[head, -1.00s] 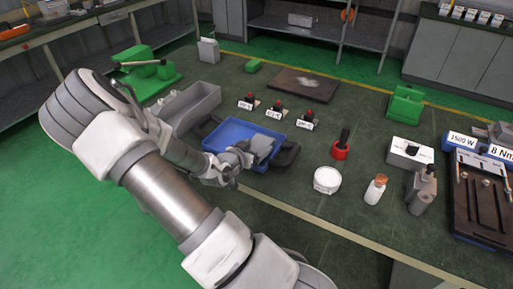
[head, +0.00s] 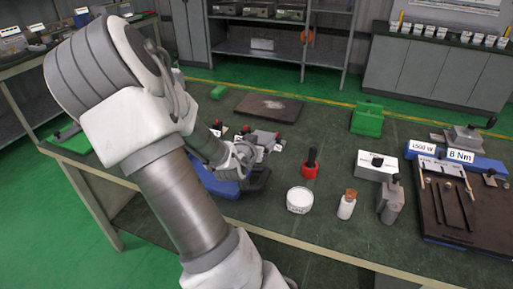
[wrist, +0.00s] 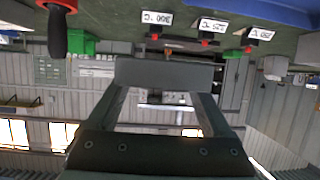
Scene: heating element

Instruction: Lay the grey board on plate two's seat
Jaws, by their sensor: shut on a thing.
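My gripper (wrist: 165,90) is shut on the grey board (wrist: 165,73), which spans the two fingertips in the wrist view. A dark plate with rods (head: 447,205) lies at the right, near signs reading 1500 W and 8 Nm. A dark flat plate (head: 268,107) lies at the back. I cannot tell which is plate two.
A red-based black-handled tool (head: 311,164), a white tub (head: 300,200), a corked bottle (head: 347,205) and a grey metal block (head: 390,203) stand on the bench (head: 330,230). A white box (head: 375,167) and a green block (head: 367,120) are farther back.

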